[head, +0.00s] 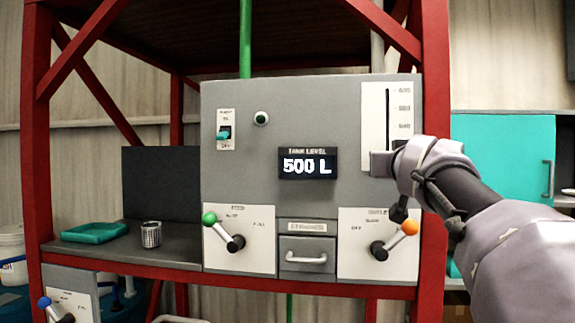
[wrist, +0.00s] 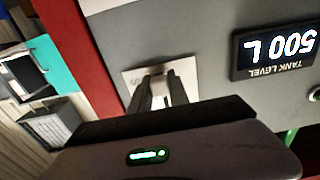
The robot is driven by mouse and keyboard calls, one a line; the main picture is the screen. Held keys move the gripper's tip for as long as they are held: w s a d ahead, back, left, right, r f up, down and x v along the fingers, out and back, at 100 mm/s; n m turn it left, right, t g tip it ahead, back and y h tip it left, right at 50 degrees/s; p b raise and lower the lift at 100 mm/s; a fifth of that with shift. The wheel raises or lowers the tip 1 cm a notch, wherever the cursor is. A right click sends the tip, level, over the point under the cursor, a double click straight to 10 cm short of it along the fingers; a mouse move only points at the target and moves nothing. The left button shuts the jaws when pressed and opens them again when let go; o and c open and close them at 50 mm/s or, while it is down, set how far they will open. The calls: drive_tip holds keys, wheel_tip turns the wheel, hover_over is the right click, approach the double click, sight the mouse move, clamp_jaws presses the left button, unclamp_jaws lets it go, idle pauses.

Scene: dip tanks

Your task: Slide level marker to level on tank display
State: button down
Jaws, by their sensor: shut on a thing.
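The tank level display (head: 307,163) reads 500 L in the head view; it also shows upside down in the wrist view (wrist: 275,50). Right of it is a white slider scale (head: 374,105) with a vertical slot and small level labels up its right side. My gripper (head: 385,160) is at the lower part of this scale and covers it there. In the wrist view my gripper (wrist: 160,92) is shut on the pale level marker (wrist: 162,86), between its two dark fingers. The marker's exact reading is hidden by my gripper.
Below on the panel are a green-knobbed lever (head: 209,219), a drawer (head: 307,252) and an orange-knobbed lever (head: 410,227), close under my gripper. A toggle switch (head: 225,133) is at upper left. A red frame post (head: 434,90) stands just right of the panel.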

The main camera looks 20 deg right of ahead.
drive_tip(key=shift+f, duration=0.4)
drive_tip(key=c, duration=1.2)
unclamp_jaws()
drive_tip(key=shift+w, duration=0.1)
drive_tip(key=shift+c, duration=0.2)
drive_tip(key=shift+r, duration=0.1)
